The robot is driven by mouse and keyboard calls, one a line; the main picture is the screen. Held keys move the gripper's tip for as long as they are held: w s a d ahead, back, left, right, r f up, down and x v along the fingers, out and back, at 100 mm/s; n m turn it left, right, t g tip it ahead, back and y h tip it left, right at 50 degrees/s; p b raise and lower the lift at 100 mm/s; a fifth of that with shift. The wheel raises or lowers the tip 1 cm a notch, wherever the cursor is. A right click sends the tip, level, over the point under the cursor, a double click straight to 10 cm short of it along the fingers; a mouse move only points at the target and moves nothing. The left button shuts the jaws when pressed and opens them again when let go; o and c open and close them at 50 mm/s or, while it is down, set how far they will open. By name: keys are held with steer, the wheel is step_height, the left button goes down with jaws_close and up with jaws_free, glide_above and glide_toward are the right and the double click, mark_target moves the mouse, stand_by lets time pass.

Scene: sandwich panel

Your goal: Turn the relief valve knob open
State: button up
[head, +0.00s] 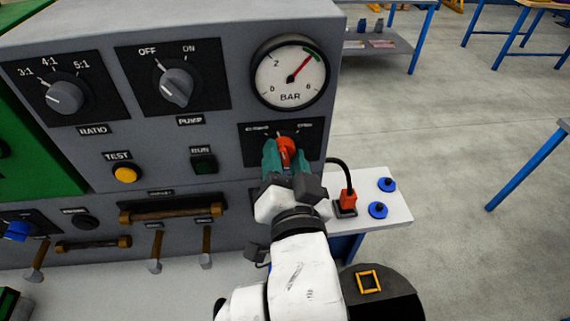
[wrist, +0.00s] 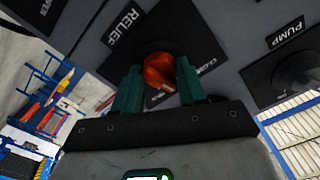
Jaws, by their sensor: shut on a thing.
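The relief valve knob (head: 286,149) is orange-red and sits on a black plate below the pressure gauge in the head view. The plate has a marking at its left and right ends; the right one seems to read open. In the wrist view the knob (wrist: 160,70) shows between the fingers, beside the RELIEF label (wrist: 122,27). My gripper (head: 286,158) has teal fingers, one on each side of the knob, and is shut on it. The gripper (wrist: 160,88) hides part of the knob and plate. The knob's exact pointing direction is hard to tell.
The pressure gauge (head: 290,72) is just above, its red needle pointing upper right. The pump knob (head: 176,86) is to the left. A red plug-like part (head: 347,198) with a black cable and blue discs (head: 378,210) sit on a white shelf (head: 398,212) at right.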

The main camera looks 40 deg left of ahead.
steer(key=m+b, duration=0.2)
steer(key=m, duration=0.3)
steer(key=shift+f+m, duration=0.15)
steer(key=shift+m, duration=0.15)
steer(key=m+b, duration=0.2)
steer(key=m, duration=0.3)
steer(key=shift+m, duration=0.7)
steer(key=o, duration=1)
steer(key=shift+o, duration=0.2)
steer(key=b+v, duration=0.1)
steer(key=v, duration=1)
